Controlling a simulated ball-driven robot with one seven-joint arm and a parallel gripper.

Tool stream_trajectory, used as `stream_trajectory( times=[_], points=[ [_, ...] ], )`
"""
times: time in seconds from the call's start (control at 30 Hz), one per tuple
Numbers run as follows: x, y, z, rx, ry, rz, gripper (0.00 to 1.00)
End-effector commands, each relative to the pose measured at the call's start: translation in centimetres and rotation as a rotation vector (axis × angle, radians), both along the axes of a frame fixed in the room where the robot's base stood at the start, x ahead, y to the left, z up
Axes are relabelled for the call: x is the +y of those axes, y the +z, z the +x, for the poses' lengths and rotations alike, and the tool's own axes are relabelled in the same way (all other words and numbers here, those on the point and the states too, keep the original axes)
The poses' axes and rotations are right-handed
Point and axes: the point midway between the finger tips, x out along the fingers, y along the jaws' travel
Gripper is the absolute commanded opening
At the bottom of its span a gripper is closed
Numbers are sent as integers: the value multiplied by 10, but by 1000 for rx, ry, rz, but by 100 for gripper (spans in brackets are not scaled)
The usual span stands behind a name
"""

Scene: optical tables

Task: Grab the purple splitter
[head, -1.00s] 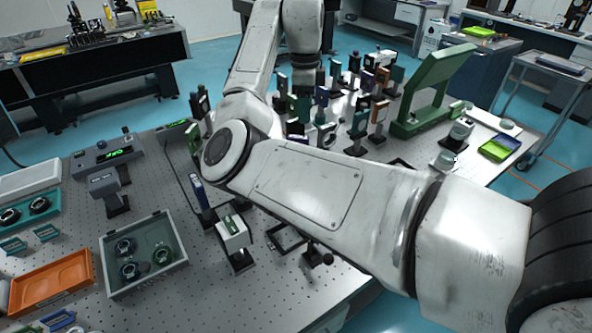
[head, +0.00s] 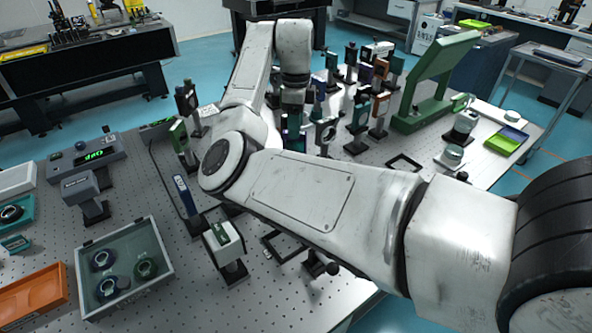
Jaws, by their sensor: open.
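My gripper (head: 293,105) points down at the end of my arm over the back middle of the perforated table (head: 150,205). It is small and dark in this view, and its fingers are hard to make out, but it is open. A mount with a purple edge (head: 285,126) shows just below it, largely covered by the gripper and a teal mount. I cannot tell whether this is the purple splitter, or whether the fingers are around it or above it. Another dark purple piece (head: 365,73) stands farther back among the mounts.
Several posted optics crowd around the gripper, including a teal mount (head: 296,137) and an orange one (head: 380,108). A tall green frame (head: 436,82) stands to the right. A grey box of lenses (head: 124,268) and an orange tray (head: 33,296) lie front left.

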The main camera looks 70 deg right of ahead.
Motion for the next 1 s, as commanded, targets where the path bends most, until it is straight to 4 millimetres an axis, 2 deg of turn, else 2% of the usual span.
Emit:
stream_trajectory(
  times=[0.2, 0.3, 0.57, 1.0],
  points=[
    [-1, -32, -1, 2, 1, 4, 51],
    [-2, -40, -1, 0, 0, 2, 51],
    [-2, -44, -1, -1, 0, 2, 51],
    [-2, -44, -1, -1, 0, 2, 11]
  ],
)
